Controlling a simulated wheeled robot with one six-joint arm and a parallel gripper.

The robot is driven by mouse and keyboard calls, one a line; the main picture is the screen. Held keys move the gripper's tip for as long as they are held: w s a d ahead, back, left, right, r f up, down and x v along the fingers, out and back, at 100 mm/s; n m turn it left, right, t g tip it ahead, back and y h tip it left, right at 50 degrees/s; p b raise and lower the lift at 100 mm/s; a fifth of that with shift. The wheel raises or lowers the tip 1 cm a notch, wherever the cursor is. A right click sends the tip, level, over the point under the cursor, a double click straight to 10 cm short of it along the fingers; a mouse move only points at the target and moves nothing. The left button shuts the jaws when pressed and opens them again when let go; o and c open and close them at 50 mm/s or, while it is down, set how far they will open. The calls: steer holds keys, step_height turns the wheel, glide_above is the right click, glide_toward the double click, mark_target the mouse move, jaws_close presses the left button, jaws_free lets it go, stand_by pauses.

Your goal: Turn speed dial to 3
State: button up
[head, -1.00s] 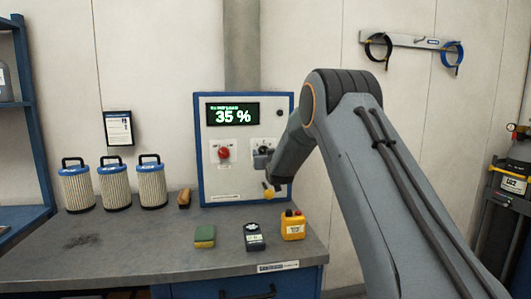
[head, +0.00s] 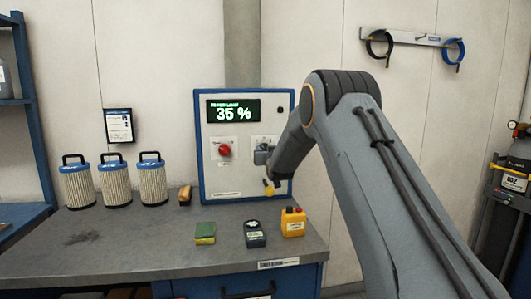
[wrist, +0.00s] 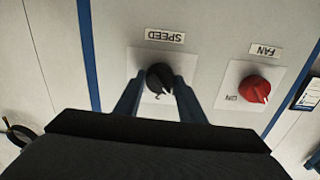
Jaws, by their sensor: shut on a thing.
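The black speed dial (wrist: 159,77) sits on a white plate under a SPEED label (wrist: 165,36), which reads upside down in the wrist view. My gripper (wrist: 156,88) has its two fingers on either side of the dial and is shut on it. In the head view my gripper (head: 263,156) is at the right part of the blue-framed control panel (head: 243,186) and covers the dial. The dial's setting is mostly hidden by the fingers. The panel's display (head: 233,111) reads 35 %.
A red FAN knob (wrist: 255,89) is beside the speed dial; it also shows in the head view (head: 225,150). On the bench (head: 130,240) stand several filter canisters (head: 114,184), a green-yellow sponge (head: 205,233), a dark meter (head: 255,235) and a yellow box (head: 293,224).

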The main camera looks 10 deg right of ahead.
steer(key=shift+m+b, duration=6.65)
steer(key=shift+m, duration=2.05)
steer(key=o, duration=1)
steer(key=shift+o, duration=0.2)
steer(key=s+b, duration=0.1)
steer(key=s, duration=0.7)
